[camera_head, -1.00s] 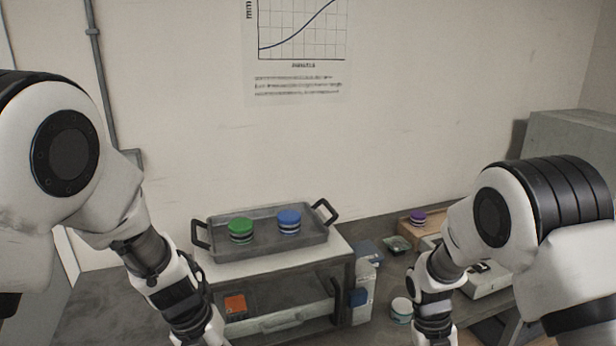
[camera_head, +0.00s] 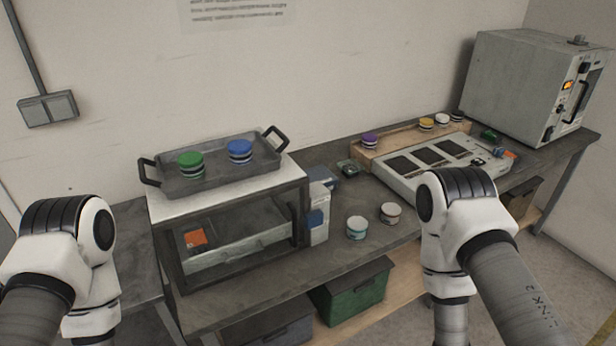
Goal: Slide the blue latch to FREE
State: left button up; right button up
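I cannot make out a latch or the word FREE for certain. A small blue piece (camera_head: 497,152) shows at the right end of a pale panel (camera_head: 400,178) with several dark plates, too small to read. Another blue piece (camera_head: 315,218) is on the front of a white box (camera_head: 319,232) beside the raised stand. My two arms come in at the lower left and lower right, and both grippers are out of view below the picture. My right arm hides part of the panel's front edge.
A grey tray (camera_head: 215,183) with a green-topped stack (camera_head: 190,164) and a blue-topped stack (camera_head: 240,151) sits on the raised stand (camera_head: 165,211). Two small tubs (camera_head: 357,228) stand on the bench. A grey oven (camera_head: 525,85) is at the back right.

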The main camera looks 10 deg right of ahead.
aim_at(314, 218)
jog(key=i+l+u, duration=0.25)
jog(key=l+u, duration=0.45)
jog(key=i+l, duration=0.05)
jog(key=l, duration=0.05)
